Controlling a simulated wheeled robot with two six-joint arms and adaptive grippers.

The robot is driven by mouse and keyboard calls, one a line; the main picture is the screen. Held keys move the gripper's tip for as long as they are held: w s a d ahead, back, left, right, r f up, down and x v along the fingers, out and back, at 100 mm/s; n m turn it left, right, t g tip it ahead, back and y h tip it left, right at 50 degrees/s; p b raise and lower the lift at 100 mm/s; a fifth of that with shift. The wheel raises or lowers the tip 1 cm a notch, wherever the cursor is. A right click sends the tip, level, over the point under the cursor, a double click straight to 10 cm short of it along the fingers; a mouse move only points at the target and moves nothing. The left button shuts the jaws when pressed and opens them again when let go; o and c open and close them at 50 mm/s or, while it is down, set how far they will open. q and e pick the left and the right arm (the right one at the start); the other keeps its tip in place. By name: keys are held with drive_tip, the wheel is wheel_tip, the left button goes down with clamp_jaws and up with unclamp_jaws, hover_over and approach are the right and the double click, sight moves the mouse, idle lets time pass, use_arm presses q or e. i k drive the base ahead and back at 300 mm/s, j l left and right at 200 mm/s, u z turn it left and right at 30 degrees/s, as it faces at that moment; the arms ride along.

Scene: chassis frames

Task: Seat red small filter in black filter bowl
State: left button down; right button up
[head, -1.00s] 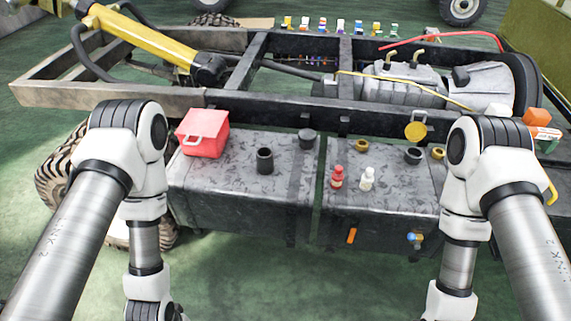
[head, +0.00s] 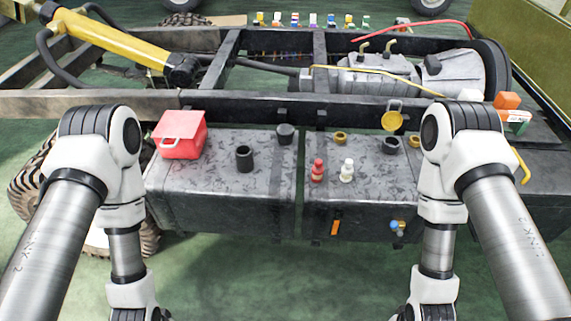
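The small red filter (head: 317,171) stands upright on the dark tank top, left of a similar white filter (head: 346,171). A black open cup (head: 244,158) stands on the left tank, with another black cup (head: 285,134) behind it to the right. A third black cup with a light rim (head: 390,146) is at the right, near my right arm. I cannot tell which of these is the filter bowl. Both my arms reach down at the picture's sides, away from the filter. Both grippers are below the picture's lower edge.
A red box (head: 179,135) sits at the left tank's end. Brass rings (head: 340,138) and an upright yellow disc (head: 392,121) are near the back. The chassis rail (head: 250,105) runs behind the tanks. An orange tab (head: 336,227) and a valve (head: 397,227) are on the front face.

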sight(244, 159)
drive_tip(key=i+j+u, duration=0.15)
drive_tip(key=i, duration=0.3)
drive_tip(key=i+j+u, duration=0.15)
drive_tip(key=i, duration=0.3)
